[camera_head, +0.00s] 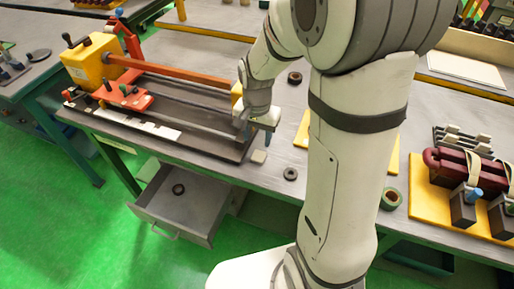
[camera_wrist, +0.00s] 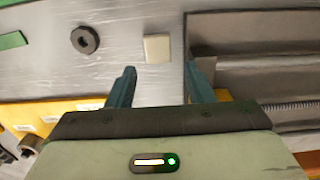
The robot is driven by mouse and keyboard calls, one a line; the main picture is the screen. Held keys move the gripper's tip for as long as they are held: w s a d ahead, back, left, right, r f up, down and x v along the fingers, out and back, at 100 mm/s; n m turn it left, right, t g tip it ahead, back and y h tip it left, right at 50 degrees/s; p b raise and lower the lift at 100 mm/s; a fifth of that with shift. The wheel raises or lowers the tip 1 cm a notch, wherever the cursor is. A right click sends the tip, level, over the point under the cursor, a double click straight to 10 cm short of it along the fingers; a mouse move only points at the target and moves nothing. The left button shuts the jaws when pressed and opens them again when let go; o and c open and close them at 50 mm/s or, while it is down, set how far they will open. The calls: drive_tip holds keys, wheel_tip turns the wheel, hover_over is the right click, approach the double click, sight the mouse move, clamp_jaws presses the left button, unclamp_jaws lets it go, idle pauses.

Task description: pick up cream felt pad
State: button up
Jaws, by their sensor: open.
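The cream felt pad (camera_wrist: 157,48) is a small pale square lying flat on the grey bench top in the wrist view. In the head view the pad (camera_head: 259,156) lies near the bench's front edge, just right of the dark lathe bed. My gripper (camera_wrist: 160,78) is open and empty in the wrist view. Its two dark teal fingertips are just short of the pad in the picture and apart from it. The right fingertip is close to the edge of the lathe bed. In the head view my gripper (camera_head: 243,124) is partly hidden by my wrist.
The winding lathe (camera_head: 170,105) with its dark bed fills the bench left of the pad. A dark ring (camera_wrist: 85,39) lies near the pad; it also shows in the head view (camera_head: 290,173). An open drawer (camera_head: 178,208) juts out below. Bare bench surrounds the pad's other sides.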

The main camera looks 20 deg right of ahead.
sight(258, 157)
drive_tip(key=f, duration=0.7)
drive_tip(key=shift+s+d+f+p, duration=0.1)
drive_tip(key=shift+s+f+p, duration=0.2)
drive_tip(key=shift+p, duration=0.05)
drive_tip(key=shift+c, duration=0.5)
drive_tip(key=c, duration=0.6)
